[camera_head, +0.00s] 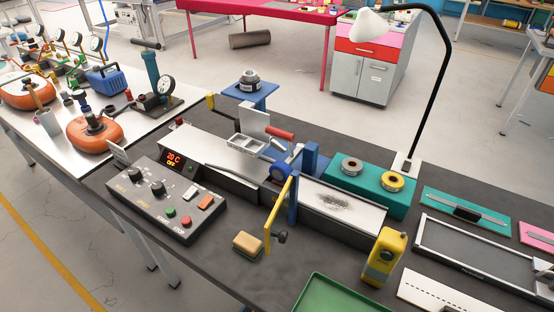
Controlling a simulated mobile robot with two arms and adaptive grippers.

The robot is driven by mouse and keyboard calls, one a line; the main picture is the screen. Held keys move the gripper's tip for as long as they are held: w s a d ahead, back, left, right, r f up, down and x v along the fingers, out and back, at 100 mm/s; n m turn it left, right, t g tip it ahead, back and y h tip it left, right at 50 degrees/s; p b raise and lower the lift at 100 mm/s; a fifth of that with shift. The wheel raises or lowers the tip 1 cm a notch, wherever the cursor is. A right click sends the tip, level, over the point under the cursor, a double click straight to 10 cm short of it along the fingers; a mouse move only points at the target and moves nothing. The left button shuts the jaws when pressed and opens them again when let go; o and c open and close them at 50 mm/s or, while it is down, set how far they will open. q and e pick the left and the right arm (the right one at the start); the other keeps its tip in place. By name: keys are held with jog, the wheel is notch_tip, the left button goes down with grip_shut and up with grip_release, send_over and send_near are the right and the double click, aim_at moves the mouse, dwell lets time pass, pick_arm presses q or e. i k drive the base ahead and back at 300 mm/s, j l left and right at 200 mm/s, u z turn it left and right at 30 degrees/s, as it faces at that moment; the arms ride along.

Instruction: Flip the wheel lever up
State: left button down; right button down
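On the dark workbench stands a long bench machine with a metal bed (345,207) and blue uprights (311,158). A round blue wheel part (281,173) sits at its middle. A yellow flat lever (278,217) slants down from beside the wheel toward the bench front, with a dark knob (281,237) near its lower end. I take this to be the wheel lever, but its pivot is too small to make out. A red handle (279,133) lies behind the wheel. Neither of my grippers shows in this view.
A grey control box (161,200) with a red display stands left of the lever. A tan block (248,245) lies just left of its lower end. A yellow device (384,257) and green tray (343,296) are to the right and front. A teal box (360,186) holds spools.

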aim_at(293, 155)
jog(key=k+j, duration=0.15)
jog(key=j, duration=0.15)
jog(key=k+j, duration=0.15)
jog(key=j, duration=0.2)
jog(key=k+j+u, duration=0.1)
jog(key=k+j, duration=0.25)
jog(key=j, duration=0.3)
